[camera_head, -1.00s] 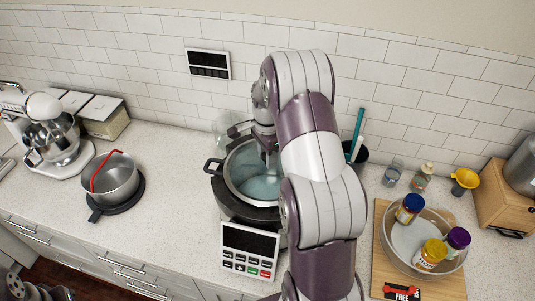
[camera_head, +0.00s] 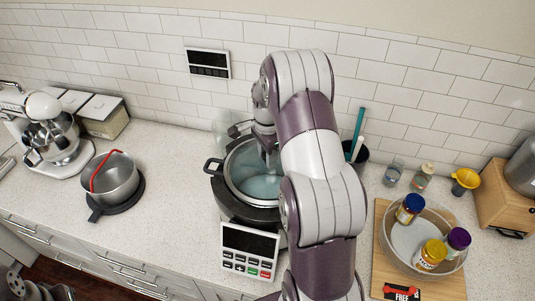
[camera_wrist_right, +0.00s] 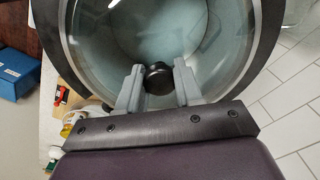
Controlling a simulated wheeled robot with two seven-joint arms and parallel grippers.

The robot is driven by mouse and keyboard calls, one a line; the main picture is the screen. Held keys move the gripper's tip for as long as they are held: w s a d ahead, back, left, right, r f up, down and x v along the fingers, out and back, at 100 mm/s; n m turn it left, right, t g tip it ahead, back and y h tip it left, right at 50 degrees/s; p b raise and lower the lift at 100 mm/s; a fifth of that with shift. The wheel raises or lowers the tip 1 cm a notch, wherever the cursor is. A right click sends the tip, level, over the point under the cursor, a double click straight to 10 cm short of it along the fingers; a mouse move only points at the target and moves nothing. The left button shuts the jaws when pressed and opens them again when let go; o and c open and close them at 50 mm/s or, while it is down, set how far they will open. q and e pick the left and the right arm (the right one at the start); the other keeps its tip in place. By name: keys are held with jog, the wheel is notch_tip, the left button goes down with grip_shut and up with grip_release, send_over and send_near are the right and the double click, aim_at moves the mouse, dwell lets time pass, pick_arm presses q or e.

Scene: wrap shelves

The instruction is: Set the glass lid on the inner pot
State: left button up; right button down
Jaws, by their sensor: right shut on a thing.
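The glass lid (camera_head: 262,186) is a clear bluish disc with a metal rim. It is over the inner pot, which sits in the dark cooker (camera_head: 248,213) with a side handle. In the right wrist view the lid (camera_wrist_right: 112,42) fills the upper part, and its black knob (camera_wrist_right: 158,80) is between the two grey fingers. My right gripper (camera_wrist_right: 158,88) is shut on that knob. In the head view my right arm covers the lid's right side. I cannot tell whether the rim touches the pot. Grey parts, perhaps of my left arm, show at the lower left corner; its jaws are unclear.
A steel pot (camera_head: 116,178) with a red handle stands on a black trivet to the left. A glass bowl (camera_head: 404,268) with several jars is on a wooden board at right. A utensil holder (camera_head: 356,157) stands behind my arm. The counter between steel pot and cooker is clear.

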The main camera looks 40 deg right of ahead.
jog(key=shift+r, duration=0.1)
jog(key=shift+f, duration=0.4)
jog(key=shift+f, duration=0.2)
dwell(0.4)
jog(key=shift+s+a+f+b, duration=0.15)
jog(key=shift+s+f+b, duration=0.05)
jog(key=shift+s+b, duration=0.15)
jog(key=c, duration=0.6)
grip_release()
jog(key=o, duration=0.4)
jog(key=shift+o, duration=0.2)
